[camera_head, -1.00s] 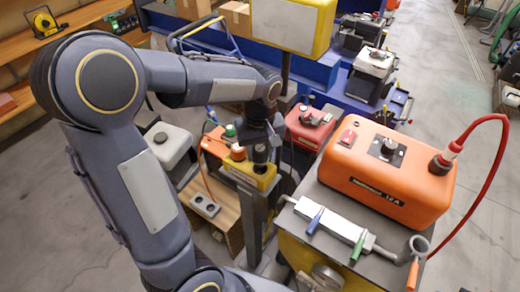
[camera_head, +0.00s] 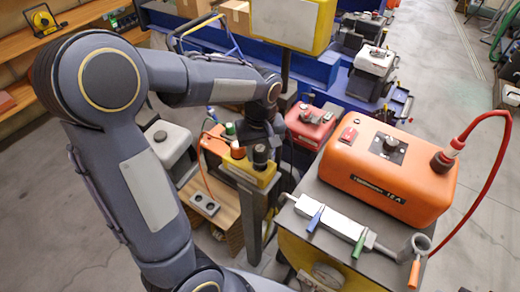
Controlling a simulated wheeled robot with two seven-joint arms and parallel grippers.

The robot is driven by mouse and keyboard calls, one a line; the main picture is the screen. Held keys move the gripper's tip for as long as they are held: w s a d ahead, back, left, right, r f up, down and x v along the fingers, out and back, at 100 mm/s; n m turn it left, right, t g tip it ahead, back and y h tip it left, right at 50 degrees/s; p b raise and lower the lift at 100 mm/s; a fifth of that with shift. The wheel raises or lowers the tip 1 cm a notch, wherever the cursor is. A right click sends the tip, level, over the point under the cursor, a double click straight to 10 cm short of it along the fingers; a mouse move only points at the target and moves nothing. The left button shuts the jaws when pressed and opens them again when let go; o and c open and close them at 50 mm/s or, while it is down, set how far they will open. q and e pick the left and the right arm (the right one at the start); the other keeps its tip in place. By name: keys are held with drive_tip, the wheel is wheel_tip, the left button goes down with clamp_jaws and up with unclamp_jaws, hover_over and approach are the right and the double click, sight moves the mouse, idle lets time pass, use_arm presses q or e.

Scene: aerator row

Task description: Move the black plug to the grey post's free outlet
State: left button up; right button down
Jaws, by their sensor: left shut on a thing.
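My left gripper (camera_head: 261,141) points down over a yellow box (camera_head: 250,172) on top of a grey post (camera_head: 254,225). It is shut on a dark piece, seemingly the black plug (camera_head: 260,155), directly below it at the box's top. The fingertips are dark and small, and I cannot tell whether the plug is seated in the box or just above it. An orange plug (camera_head: 238,150) with a cord stands beside it on the same box, and a green-topped piece (camera_head: 230,129) is just behind. No free outlet can be made out. My right gripper is not in view.
A grey two-hole socket block (camera_head: 205,204) lies on a wooden box. An orange machine (camera_head: 390,170) with a red hose stands on a bench at right, with a silver bar (camera_head: 330,221) in front. A red box (camera_head: 309,128) is behind the post.

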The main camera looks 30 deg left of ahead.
use_arm(q)
drive_tip(key=shift+f+b, duration=1.2)
drive_tip(key=shift+f, duration=0.45)
drive_tip(key=o, duration=1.1)
drive_tip(key=shift+r, duration=0.1)
wheel_tip(320, 180, up, 8)
drive_tip(key=shift+f, duration=0.25)
drive_tip(key=shift+s+r, duration=0.2)
drive_tip(key=shift+s, duration=0.05)
drive_tip(key=s+d+m+t+h, duration=0.1)
drive_tip(key=s+m+t, duration=0.1)
drive_tip(key=s, duration=0.3)
drive_tip(key=s+d+f+m+t+h, duration=0.1)
drive_tip(key=s+m, duration=0.1)
drive_tip(key=s, duration=0.4)
drive_tip(key=s+d+m+t+h, duration=0.1)
drive_tip(key=s+d+m+t, duration=0.1)
drive_tip(key=s, duration=0.3)
drive_tip(key=shift+s+f+m+t+h, duration=0.3)
drive_tip(key=shift+m+h, duration=0.1)
drive_tip(key=shift+m, duration=0.1)
